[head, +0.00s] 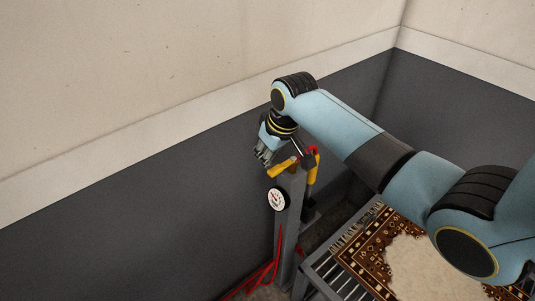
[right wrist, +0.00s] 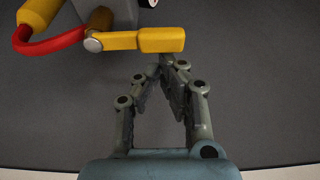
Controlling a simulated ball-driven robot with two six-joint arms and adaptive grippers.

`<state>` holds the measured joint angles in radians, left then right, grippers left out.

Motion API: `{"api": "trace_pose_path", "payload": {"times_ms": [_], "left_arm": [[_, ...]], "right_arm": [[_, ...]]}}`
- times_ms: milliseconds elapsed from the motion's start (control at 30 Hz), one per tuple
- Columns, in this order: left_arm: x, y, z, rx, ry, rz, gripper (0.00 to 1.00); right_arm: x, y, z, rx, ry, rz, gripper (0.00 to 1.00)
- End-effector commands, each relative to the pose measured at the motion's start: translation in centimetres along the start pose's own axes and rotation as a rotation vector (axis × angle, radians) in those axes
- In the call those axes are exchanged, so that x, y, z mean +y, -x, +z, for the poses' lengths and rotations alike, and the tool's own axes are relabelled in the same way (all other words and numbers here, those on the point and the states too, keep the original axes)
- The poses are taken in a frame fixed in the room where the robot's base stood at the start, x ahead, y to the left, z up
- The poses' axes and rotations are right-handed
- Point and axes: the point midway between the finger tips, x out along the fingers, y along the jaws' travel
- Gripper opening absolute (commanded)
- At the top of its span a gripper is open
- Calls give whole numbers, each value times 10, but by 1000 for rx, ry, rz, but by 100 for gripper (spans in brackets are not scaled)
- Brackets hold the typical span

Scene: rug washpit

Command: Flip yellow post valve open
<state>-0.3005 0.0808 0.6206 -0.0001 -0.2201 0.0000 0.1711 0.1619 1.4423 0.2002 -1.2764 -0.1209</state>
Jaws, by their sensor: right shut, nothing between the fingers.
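The yellow valve handle (head: 281,168) sits near the top of a grey post (head: 289,220). In the right wrist view the yellow handle (right wrist: 145,41) extends sideways to the right from a round metal pivot (right wrist: 93,45). My right gripper (head: 262,158) is just left of the handle in the head view. In the right wrist view my right gripper (right wrist: 171,62) has its fingertips together, close to the handle's free end, with nothing between them. Whether the fingertips touch the handle I cannot tell. My left gripper is not in view.
A white gauge (head: 277,199) is on the post, and a red hose (head: 267,268) hangs below. A yellow wand (head: 313,168) with a red hose stands at the post's right side. A patterned rug (head: 364,253) lies on a slatted rack (head: 322,270). A dark wall is behind.

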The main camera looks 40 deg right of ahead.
Motion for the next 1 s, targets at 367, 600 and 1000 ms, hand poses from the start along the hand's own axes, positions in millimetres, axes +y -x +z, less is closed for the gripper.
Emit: {"api": "trace_pose_path", "payload": {"times_ms": [367,600,1000], "left_arm": [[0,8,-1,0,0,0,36],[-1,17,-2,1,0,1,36],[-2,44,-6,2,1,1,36]], "right_arm": [[-2,2,4,-1,62,-22,0],[-3,4,7,-2,126,-43,0],[-7,12,26,-3,424,-148,0]]}}
